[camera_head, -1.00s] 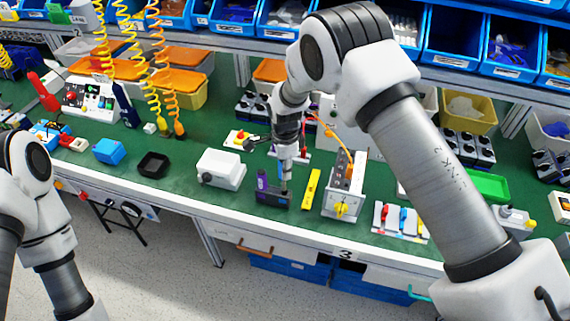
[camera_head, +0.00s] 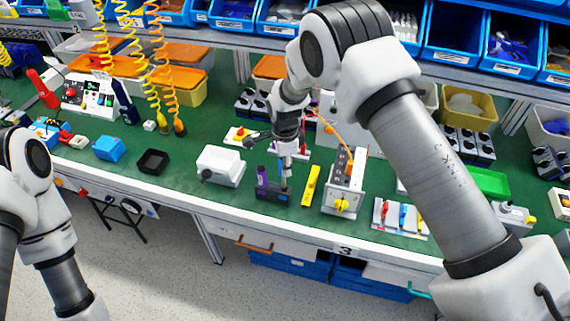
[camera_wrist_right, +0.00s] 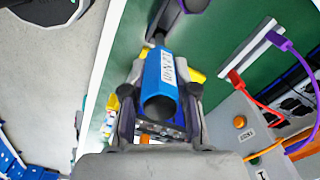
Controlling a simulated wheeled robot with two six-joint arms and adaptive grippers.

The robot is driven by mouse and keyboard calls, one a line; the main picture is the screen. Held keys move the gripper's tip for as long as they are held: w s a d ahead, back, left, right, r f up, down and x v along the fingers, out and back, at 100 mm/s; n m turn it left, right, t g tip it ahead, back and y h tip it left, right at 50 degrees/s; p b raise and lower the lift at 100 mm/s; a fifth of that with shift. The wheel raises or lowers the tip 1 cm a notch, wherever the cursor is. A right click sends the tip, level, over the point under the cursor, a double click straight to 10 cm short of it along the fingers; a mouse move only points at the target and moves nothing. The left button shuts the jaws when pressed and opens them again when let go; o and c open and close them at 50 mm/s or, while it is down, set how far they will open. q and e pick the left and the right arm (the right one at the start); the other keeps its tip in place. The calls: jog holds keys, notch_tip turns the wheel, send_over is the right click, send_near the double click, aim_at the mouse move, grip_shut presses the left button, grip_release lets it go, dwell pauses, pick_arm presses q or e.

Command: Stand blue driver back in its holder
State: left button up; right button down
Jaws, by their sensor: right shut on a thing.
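My right gripper (camera_head: 285,168) is above the dark purple holder block (camera_head: 273,195) near the front edge of the green bench. In the right wrist view my right gripper (camera_wrist_right: 160,112) is shut on the blue driver (camera_wrist_right: 165,78), its fingers on both sides of the handle. The handle's round end faces the camera. A purple upright piece (camera_head: 262,178) stands at the holder's left end. My left arm shows at the left edge, but its gripper is out of view.
A white box (camera_head: 221,166) stands left of the holder. A yellow level-like bar (camera_head: 311,185) and a grey switch box with a yellow knob (camera_head: 343,190) stand close on its right. A black tray (camera_head: 153,162) and a blue box (camera_head: 109,149) are further left.

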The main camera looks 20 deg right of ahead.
aim_at(285, 186)
jog(key=shift+f, duration=0.15)
jog(key=shift+f+b, duration=2.4)
jog(key=shift+f, duration=1)
jog(key=c, duration=0.8)
grip_release()
notch_tip(285, 186, up, 12)
jog(key=shift+r, duration=0.1)
